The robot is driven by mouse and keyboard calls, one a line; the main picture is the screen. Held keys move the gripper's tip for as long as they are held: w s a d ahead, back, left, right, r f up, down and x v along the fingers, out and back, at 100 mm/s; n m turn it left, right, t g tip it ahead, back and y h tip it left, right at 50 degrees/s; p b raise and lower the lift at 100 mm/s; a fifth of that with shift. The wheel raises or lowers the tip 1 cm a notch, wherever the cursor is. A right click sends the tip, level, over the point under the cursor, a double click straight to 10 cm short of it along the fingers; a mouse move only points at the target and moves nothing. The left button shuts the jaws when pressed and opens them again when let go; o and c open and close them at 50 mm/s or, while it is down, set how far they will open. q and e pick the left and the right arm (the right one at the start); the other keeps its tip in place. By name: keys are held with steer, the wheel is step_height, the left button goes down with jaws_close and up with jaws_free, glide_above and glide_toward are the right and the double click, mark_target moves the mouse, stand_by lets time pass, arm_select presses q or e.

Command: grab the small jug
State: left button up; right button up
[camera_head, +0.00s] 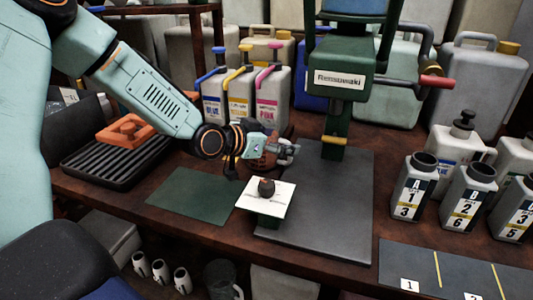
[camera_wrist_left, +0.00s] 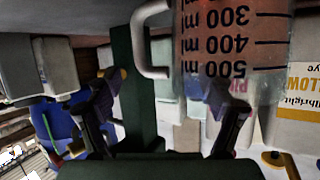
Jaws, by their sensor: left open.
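A clear measuring jug (camera_wrist_left: 235,45) with black ml marks and reddish contents fills the top of the left wrist view, where it appears upside down. Its pale handle (camera_wrist_left: 152,40) sticks out to the left. In the head view the jug (camera_head: 268,158) shows as a reddish-brown shape, mostly hidden behind my left gripper (camera_head: 288,152). My left gripper is open. In the left wrist view its fingers (camera_wrist_left: 165,102) stand apart, with the handle above the gap between them and the jug body over the right finger. I cannot tell whether they touch. My right gripper is not in view.
A green stand (camera_head: 341,80) rises at the right over a dark mat (camera_head: 320,215). Pump bottles (camera_head: 240,95) stand behind. Numbered bottles (camera_head: 410,190) stand at the right.

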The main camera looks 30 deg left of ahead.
arm_select(q)
steer(key=shift+s+a+r, duration=0.1)
steer(key=c, duration=0.7)
jaws_close()
